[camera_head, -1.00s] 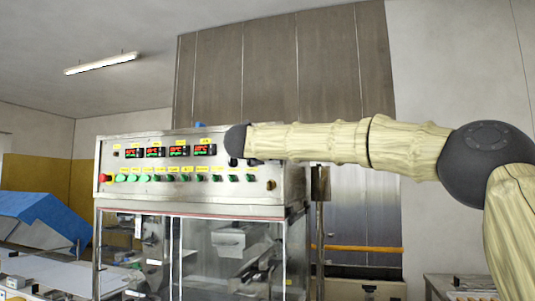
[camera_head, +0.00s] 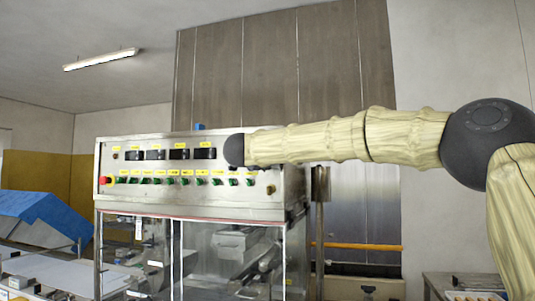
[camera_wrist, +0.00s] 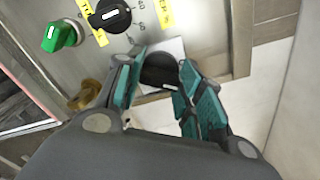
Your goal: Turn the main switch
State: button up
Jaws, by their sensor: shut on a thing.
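The main switch is a black knob (camera_wrist: 160,72) on a pale square plate on the steel control panel. My gripper (camera_wrist: 158,70) has its teal-padded fingers shut on it, one on each side, in the wrist view. The knob's lower part and its exact angle are hard to make out between the fingers. In the head view my arm covers the switch and the gripper at the right end of the panel (camera_head: 225,193). The displays (camera_head: 179,154) along the top row are dark, and the green switches (camera_head: 185,181) below look unlit.
A black dial (camera_wrist: 110,16) and a green switch (camera_wrist: 62,36) sit close to my gripper, with a brass fitting (camera_wrist: 86,98) below. A red emergency button (camera_head: 106,180) is at the panel's left end. Glass doors (camera_head: 225,255) lie underneath.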

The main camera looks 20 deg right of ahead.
jog(key=n+p, duration=0.2)
jog(key=n, duration=0.1)
jog(key=shift+r+n, duration=0.15)
jog(key=shift+n, duration=0.15)
jog(key=shift+f+n+p, duration=0.2)
jog(key=shift+n+p, duration=1.2)
jog(key=shift+n, duration=0.3)
jog(key=o, duration=1)
jog(key=v, duration=1.2)
